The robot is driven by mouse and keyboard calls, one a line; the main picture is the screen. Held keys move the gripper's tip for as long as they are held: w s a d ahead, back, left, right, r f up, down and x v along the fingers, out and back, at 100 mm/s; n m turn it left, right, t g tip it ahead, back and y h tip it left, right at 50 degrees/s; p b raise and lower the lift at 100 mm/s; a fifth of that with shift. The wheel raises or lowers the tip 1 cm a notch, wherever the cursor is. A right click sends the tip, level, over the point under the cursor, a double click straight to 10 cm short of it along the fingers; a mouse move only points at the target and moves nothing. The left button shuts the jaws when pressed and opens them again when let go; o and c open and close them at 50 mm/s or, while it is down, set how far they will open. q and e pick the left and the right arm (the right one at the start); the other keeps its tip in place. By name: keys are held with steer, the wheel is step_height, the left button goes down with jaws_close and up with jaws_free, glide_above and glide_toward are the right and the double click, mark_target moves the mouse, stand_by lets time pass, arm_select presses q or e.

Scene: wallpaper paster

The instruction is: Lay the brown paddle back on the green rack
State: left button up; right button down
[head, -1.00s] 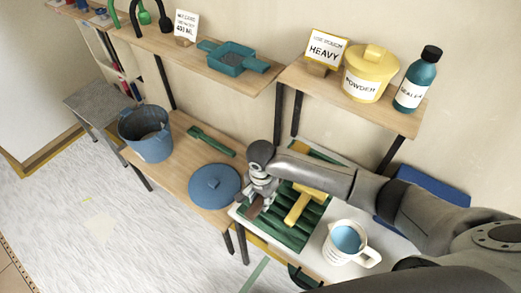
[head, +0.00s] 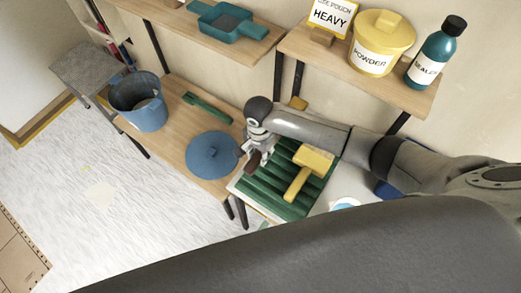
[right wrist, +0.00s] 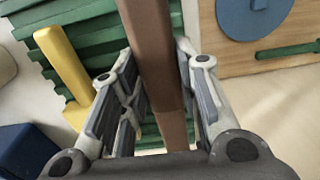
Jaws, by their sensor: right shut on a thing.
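My right gripper (head: 257,151) is shut on the brown paddle (head: 252,162), at the left edge of the green rack (head: 281,194). In the right wrist view the paddle (right wrist: 155,50) is a long brown bar running between the fingers (right wrist: 160,90), with the green slats of the rack (right wrist: 95,15) behind it. The paddle's far end is out of that view, and I cannot tell whether it touches the rack. A yellow paddle-like tool (head: 303,176) lies on the rack to the right. My left gripper is not in view.
A blue lid (head: 212,153) and a green tool (head: 207,107) lie on the wooden table left of the rack, with a blue bucket (head: 140,104) beyond. A shelf above holds a yellow powder tub (head: 381,45) and a teal bottle (head: 433,55). My dark arm link covers the foreground.

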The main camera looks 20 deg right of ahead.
mark_target(260, 168)
step_height(260, 168, down, 3)
steer(key=shift+s+r+b, duration=0.1)
steer(key=shift+r+b, duration=0.05)
steer(key=shift+b, duration=0.3)
steer(key=shift+f+b, duration=0.75)
steer(key=shift+f, duration=1.15)
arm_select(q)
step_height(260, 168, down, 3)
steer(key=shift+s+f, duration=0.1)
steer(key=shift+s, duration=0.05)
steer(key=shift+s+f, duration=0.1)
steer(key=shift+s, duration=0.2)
arm_select(e)
steer(key=shift+f, duration=0.3)
arm_select(q)
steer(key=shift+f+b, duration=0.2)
steer(key=shift+b, duration=0.15)
arm_select(e)
steer(key=shift+f, duration=0.35)
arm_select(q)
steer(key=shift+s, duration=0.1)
arm_select(e)
steer(key=c, duration=1)
jaws_free()
